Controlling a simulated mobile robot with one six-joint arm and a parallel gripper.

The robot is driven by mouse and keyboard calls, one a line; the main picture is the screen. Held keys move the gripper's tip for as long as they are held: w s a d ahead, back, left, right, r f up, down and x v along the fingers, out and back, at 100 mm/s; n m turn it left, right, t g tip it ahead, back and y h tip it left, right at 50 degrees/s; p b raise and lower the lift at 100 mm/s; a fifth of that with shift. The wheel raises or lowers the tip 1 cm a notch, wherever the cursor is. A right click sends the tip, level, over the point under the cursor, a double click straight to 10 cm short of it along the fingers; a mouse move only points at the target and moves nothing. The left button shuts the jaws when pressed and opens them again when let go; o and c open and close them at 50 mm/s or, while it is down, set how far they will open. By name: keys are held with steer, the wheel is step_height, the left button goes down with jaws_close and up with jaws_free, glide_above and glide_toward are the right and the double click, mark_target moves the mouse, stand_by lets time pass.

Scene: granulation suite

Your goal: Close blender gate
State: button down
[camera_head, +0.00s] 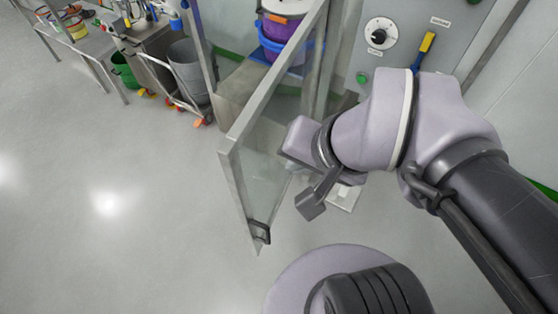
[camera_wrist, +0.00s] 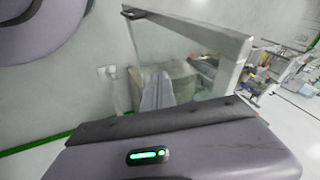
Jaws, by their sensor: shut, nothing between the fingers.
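The blender gate (camera_head: 233,165) is a clear panel in a pale metal frame. It stands open, swung out from the blender cabinet over the floor. A small dark handle (camera_head: 259,231) is at the low outer corner of its frame. In the wrist view the gate (camera_wrist: 243,60) fills the upper middle, with its handle (camera_wrist: 132,12) at the top left. My gripper (camera_head: 290,160) is beside the panel on its right, above and behind the handle. It is shut and empty; its fingertips are hard to make out. Whether it touches the panel I cannot tell.
A control panel (camera_head: 405,45) with a dial (camera_head: 380,32), a green button (camera_head: 362,78) and a yellow-handled switch (camera_head: 424,48) is behind my arm. Purple and blue tubs (camera_head: 283,30) stand inside the cabinet. A grey bin (camera_head: 188,70) on a cart stands left. The floor left of the gate is clear.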

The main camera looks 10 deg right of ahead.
steer(key=w+f+m+g+y+p, duration=0.1)
steer(key=w+f+m+g+p, duration=0.3)
steer(key=m, duration=0.7)
steer(key=m+g+y+p, duration=0.2)
steer(key=m+y, duration=0.2)
steer(key=m, duration=2.3)
glide_toward(255, 212)
steer(key=x, duration=0.4)
steer(key=shift+a+f, duration=0.1)
